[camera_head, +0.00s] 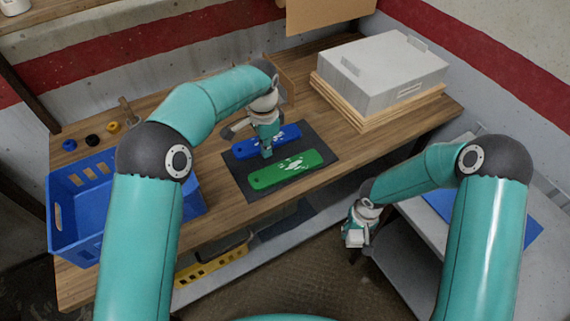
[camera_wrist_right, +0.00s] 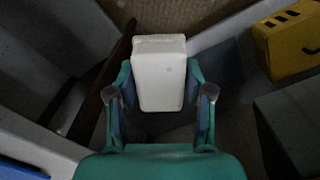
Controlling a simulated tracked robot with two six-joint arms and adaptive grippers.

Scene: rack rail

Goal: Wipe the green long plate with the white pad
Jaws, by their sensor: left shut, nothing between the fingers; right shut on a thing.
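The green long plate (camera_head: 270,177) lies on a dark mat (camera_head: 234,178) on the wooden table, with white smudges on its right half. A blue long plate (camera_head: 245,149) with white marks lies just behind it. My left gripper (camera_head: 267,153) is shut and empty, pointing down over the blue plate near the green plate's back edge; I cannot tell whether it touches. It hides part of the blue plate. My right gripper (camera_head: 356,236) hangs in front of the table, away from the plates. The right wrist view shows it shut on the white pad (camera_wrist_right: 159,75).
A blue crate (camera_head: 75,222) stands at the table's left end, near several small round parts (camera_head: 92,139). A grey case (camera_head: 380,66) on wooden boards stands at the back right. A yellow bin (camera_head: 212,264) sits below the table. A grey surface (camera_head: 405,265) is at the right.

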